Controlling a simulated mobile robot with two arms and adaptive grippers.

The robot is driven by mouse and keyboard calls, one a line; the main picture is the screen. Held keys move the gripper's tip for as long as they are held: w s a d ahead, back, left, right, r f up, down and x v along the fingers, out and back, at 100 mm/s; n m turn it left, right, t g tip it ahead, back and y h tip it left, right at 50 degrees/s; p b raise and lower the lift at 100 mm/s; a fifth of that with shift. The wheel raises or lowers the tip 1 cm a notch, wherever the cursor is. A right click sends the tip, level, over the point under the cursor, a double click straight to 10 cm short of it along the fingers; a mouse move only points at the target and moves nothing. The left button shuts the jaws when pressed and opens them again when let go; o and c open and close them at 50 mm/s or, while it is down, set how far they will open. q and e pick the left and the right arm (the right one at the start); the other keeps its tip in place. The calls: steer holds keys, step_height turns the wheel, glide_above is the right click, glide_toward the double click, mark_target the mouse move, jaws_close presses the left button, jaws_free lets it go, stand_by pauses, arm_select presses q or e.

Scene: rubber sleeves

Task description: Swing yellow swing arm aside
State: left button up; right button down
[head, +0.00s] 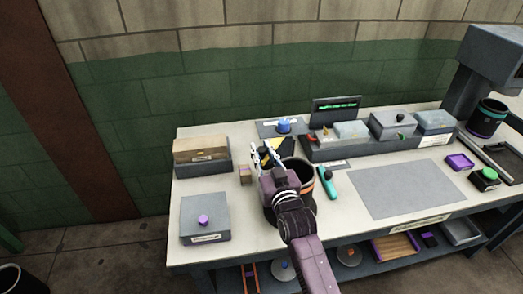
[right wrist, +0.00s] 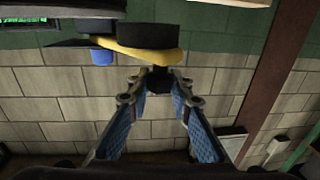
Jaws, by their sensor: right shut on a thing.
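The yellow swing arm (head: 291,146) is near the back of the bench, partly hidden behind my right gripper (head: 265,155). In the right wrist view the yellow arm (right wrist: 140,54) spans the top centre, with a large dark round part over it and a black knob (right wrist: 160,80) at its end. My right gripper (right wrist: 158,84) has its fingertips on either side of this knob and is shut on it. The exact contact is partly hidden in the head view. My left gripper is not in view.
A blue knob (head: 284,125) on a grey plate is just behind the arm. A dark cup with an orange band (head: 300,175) and a teal tool (head: 327,183) are close right of my gripper. A brown-filled tray (head: 203,169) and grey box (head: 205,226) stand left.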

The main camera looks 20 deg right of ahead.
steer(key=c, duration=1.7)
jaws_free()
steer(key=shift+s, duration=0.45)
steer(key=s, duration=1.1)
steer(key=shift+d, duration=0.25)
steer(key=shift+c, duration=0.3)
